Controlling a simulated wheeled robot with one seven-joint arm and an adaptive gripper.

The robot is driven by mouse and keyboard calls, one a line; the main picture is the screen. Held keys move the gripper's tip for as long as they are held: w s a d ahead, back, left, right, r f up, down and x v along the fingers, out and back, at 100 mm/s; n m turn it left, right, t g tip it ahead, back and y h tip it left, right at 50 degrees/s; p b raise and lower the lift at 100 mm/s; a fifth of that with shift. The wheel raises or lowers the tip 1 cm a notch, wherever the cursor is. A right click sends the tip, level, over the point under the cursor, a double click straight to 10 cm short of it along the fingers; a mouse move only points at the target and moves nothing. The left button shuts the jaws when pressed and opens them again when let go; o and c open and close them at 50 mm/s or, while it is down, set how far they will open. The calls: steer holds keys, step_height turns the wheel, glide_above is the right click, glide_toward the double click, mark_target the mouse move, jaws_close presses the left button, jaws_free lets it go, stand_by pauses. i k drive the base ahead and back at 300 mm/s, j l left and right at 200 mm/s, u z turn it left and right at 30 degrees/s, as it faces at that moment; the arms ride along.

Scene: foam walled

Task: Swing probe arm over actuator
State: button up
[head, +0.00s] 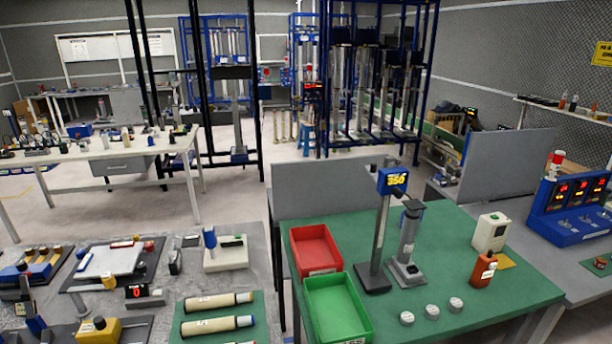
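On the green-topped bench a grey post (379,240) stands upright on a dark base and carries a blue display head (393,181) reading 350. A small grey part near the display's top may be the probe arm; its exact direction is too small to tell. Just right of the post, a grey cylindrical unit (408,238) with a dark blue top stands on a square base and looks like the actuator. The blue head is close to its top in the picture; whether anything lies directly over it I cannot tell. My gripper is not in view.
A red tray (316,271) and a green tray (362,332) sit left of the post. Several white discs (432,312) lie in front. An orange-red bottle (483,269) and a white box (491,231) stand to the right. A grey partition (322,187) rises behind the bench.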

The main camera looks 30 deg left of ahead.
mark_target(371, 170)
steer(key=u, duration=1)
